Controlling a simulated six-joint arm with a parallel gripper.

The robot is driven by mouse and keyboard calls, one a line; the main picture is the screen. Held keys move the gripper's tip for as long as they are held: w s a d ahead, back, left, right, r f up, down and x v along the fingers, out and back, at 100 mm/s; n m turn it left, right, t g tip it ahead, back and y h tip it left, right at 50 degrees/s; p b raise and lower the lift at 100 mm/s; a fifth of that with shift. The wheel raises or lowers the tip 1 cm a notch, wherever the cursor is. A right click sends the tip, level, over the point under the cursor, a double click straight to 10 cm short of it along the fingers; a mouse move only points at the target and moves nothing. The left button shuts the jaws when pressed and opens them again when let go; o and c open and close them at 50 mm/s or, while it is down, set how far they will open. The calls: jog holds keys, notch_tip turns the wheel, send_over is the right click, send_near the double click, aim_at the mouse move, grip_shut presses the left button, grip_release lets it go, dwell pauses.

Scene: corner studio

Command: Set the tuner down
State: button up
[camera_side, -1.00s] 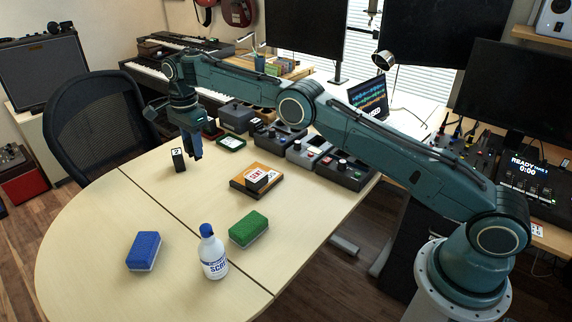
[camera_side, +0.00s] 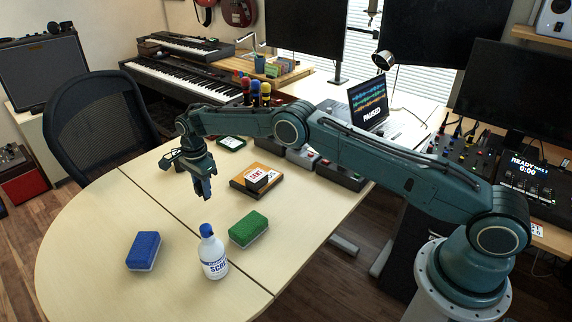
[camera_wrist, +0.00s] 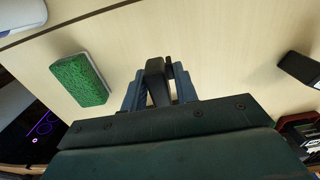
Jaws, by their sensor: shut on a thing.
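My gripper (camera_wrist: 158,88) is shut on a small dark object, which I take to be the tuner (camera_wrist: 155,78), upright between the two fingers in the wrist view. In the side view my gripper (camera_side: 204,190) hangs over the pale table (camera_side: 110,235), left of the orange-brown box, and the tuner is hard to make out against the dark fingers. I cannot tell how far its lower end is from the tabletop.
A green sponge (camera_side: 248,229), a blue sponge (camera_side: 144,251) and a spray-style white bottle (camera_side: 214,256) stand at the front. A box (camera_side: 246,187) with a card lies right. A black block (camera_wrist: 300,69) stands at right in the wrist view. Tabletop between is clear.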

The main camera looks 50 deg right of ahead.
jog(key=shift+f, duration=2.85)
jog(key=shift+f, duration=0.15)
jog(key=o, duration=0.9)
jog(key=shift+o, duration=0.2)
notch_tip(320, 180, up, 12)
jog(key=shift+r, duration=0.15)
